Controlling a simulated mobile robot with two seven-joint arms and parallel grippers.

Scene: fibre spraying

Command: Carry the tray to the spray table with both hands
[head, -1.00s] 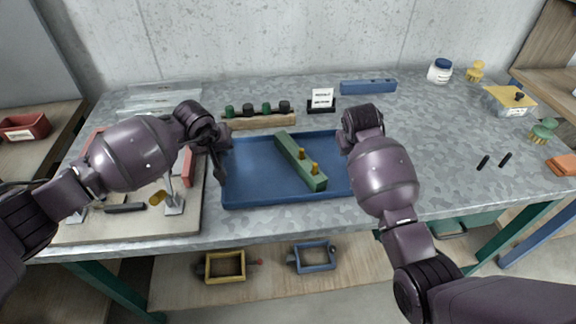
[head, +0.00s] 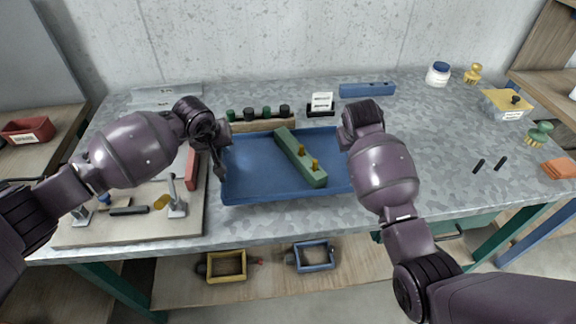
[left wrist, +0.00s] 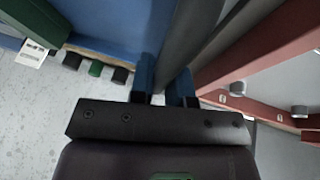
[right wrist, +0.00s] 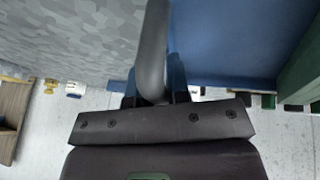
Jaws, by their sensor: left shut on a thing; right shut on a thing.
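The blue tray (head: 248,183) is in front of me in the head view, over the front middle of the grey table. In the head view the right jaws are hidden behind my arm.
A wooden rack (head: 262,124) with dark and green knobs stands just behind the tray. A board with clamps (head: 130,225) lies close on the left. A small sign (head: 321,103) and a blue bar (head: 367,90) are further back. The table's right side has free room.

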